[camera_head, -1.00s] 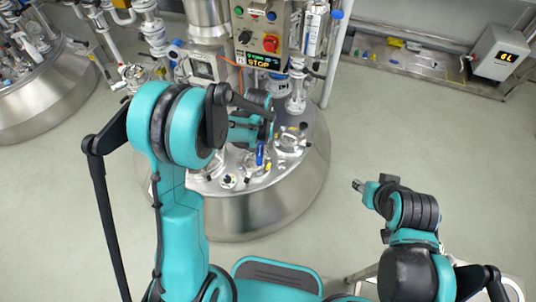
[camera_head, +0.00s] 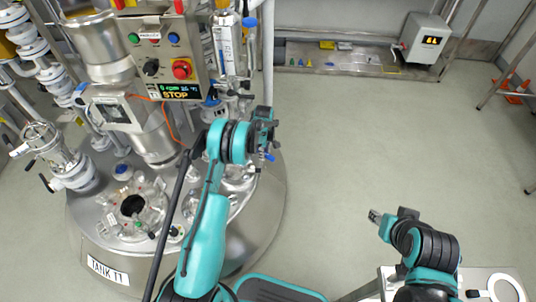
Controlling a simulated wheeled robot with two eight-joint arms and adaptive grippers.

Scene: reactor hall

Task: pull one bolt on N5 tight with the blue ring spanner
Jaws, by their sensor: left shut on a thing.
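My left gripper (camera_head: 267,140) is above the right part of the tank top, its jaws partly hidden by its own wrist. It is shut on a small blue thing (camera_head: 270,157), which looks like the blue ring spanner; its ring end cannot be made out. The tank (camera_head: 235,240) has several fittings on its lid. One nozzle with a dark open mouth (camera_head: 132,205) is at the lid's front left. No N5 label is readable, and my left arm hides part of the lid. My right gripper (camera_head: 375,216) is over open floor, away from the tank; its jaws are too small to read.
A control box (camera_head: 158,62) with a red button and a STOP display stands above the tank. Pipes and valves (camera_head: 60,165) crowd the left.

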